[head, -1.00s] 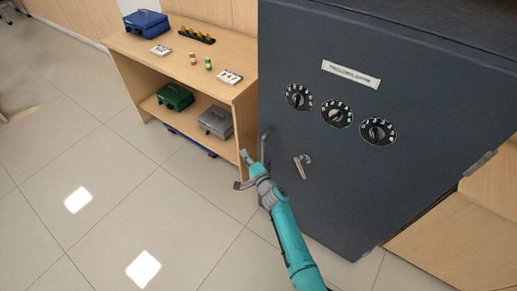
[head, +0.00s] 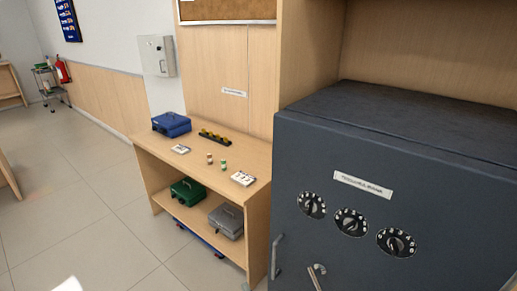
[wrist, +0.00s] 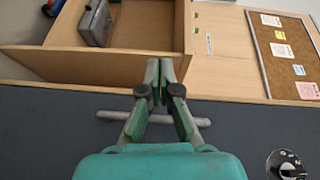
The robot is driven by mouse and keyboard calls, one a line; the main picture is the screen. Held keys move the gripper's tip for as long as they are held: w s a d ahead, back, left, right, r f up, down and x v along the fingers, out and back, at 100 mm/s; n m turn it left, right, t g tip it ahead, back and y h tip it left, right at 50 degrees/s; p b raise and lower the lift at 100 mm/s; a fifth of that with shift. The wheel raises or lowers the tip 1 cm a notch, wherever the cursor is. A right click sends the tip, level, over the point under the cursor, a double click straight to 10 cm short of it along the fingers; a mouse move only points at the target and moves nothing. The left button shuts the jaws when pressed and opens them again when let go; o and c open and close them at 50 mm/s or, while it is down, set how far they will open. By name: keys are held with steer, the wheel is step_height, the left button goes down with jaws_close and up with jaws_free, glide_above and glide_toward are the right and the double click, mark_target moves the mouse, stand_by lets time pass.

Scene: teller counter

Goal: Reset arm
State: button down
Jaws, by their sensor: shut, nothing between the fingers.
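My gripper (wrist: 160,75) shows in the wrist view, its green fingers shut with nothing between them. It is in front of the dark safe (head: 400,160), whose face fills the lower part of the wrist view. The safe's grey bar handle (wrist: 195,122) passes behind the fingers; I cannot tell whether they touch it.
The wooden shelf (head: 259,235) stands left of the safe, with a blue cash box (head: 172,124), a black rack (head: 216,137) and small items on top. Green (head: 187,191) and grey (head: 226,220) boxes sit below. Open floor (head: 100,225) lies to the left.

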steer(key=s+d+f+n+g+h, duration=0.15)
steer(key=s+d, duration=0.35)
steer(key=s, duration=0.5)
steer(key=s+d+f+n+h, duration=0.1)
steer(key=s+d+n+h, duration=0.1)
steer(key=s+d, duration=0.55)
steer(key=s+d+f+n+h, duration=0.15)
steer(key=s+d, duration=0.25)
steer(key=s, duration=0.8)
steer(key=s+d+r+n+h, duration=0.1)
steer(key=s+d+r, duration=0.25)
steer(key=s, duration=0.25)
steer(key=s+d+r+n+h, duration=0.1)
steer(key=s+d+r, duration=0.1)
steer(key=s+r, duration=0.4)
steer(key=s+r+n, duration=0.2)
steer(key=s+r, duration=0.2)
steer(key=r, duration=0.3)
steer(key=s+r+n, duration=0.2)
steer(key=s+r, duration=0.3)
steer(key=r, duration=0.3)
steer(key=shift+s+d+n+t+h, duration=0.3)
steer(key=shift+d+t+h, duration=0.1)
steer(key=shift+t, duration=0.05)
